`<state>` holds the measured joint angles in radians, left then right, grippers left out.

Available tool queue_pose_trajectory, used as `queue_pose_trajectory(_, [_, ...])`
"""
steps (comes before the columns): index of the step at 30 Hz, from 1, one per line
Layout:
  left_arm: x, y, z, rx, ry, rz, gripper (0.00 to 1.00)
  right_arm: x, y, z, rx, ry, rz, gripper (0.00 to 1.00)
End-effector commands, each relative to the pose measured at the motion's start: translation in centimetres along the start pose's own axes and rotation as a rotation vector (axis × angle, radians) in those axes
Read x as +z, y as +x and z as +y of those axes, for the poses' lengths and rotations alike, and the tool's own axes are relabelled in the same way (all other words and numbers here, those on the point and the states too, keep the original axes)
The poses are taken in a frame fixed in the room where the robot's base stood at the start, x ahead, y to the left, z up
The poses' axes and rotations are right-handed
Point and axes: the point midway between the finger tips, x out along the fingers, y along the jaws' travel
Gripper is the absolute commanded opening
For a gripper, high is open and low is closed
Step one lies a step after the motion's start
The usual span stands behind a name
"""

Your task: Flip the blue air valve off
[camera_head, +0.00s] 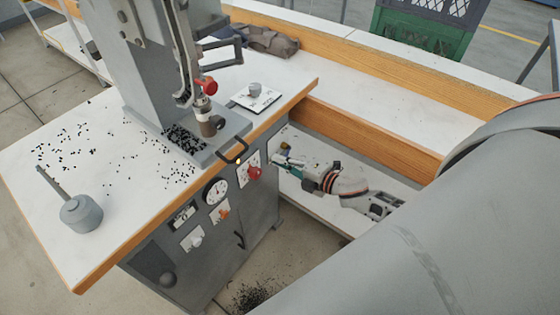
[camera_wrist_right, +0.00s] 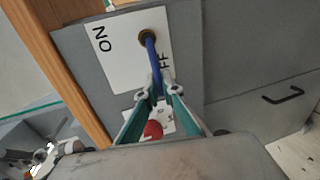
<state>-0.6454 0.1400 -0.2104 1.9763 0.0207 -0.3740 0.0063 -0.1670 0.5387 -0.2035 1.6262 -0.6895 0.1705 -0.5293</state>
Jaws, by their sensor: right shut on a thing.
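The blue air valve (camera_wrist_right: 153,60) shows in the right wrist view as a blue lever on a brass pivot, in front of a white ON/OFF plate (camera_wrist_right: 122,62). The lever points down the picture, beside the partly covered OFF lettering and away from ON. My right gripper (camera_wrist_right: 159,92) is shut on the lever's free end, with a finger on each side. In the head view my right gripper (camera_head: 284,160) is at the right side of the grey press cabinet; the blue lever cannot be made out there. My left gripper is not in view.
A red knob (camera_wrist_right: 153,130) sits just beyond my fingers in the wrist view. In the head view, the cabinet front (camera_head: 205,255) carries a gauge and switches. A wooden-edged bench (camera_head: 375,135) and a lower white shelf (camera_head: 315,205) lie close around my right arm.

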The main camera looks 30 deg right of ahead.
Motion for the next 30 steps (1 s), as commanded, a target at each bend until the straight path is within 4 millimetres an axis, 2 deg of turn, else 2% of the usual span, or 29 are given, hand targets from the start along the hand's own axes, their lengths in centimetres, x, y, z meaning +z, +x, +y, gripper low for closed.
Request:
queue_pose_trajectory(5, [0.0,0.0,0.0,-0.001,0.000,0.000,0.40,0.0,0.0,-0.2,-0.003,-0.001,-0.001,0.00])
queue_pose_trajectory(6, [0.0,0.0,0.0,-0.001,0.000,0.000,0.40,0.0,0.0,-0.2,-0.004,-0.001,-0.001,0.14])
queue_pose_trajectory(7, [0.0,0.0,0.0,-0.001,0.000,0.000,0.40,0.0,0.0,-0.2,-0.004,-0.001,-0.001,0.22])
queue_pose_trajectory(8, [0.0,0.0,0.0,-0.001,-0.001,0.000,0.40,0.0,0.0,-0.2,-0.003,-0.001,-0.001,0.23])
queue_pose_trajectory(20, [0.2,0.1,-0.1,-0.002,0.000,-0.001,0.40,0.0,-0.4,-0.1,-0.002,0.001,-0.001,0.23])
queue_pose_trajectory(26, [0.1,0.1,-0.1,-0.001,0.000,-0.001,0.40,0.0,-2.9,-0.2,-0.004,0.000,-0.001,0.23])
queue_pose_trajectory(30, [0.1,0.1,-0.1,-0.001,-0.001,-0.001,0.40,-0.1,-5.7,-0.3,-0.005,0.002,-0.001,0.23])
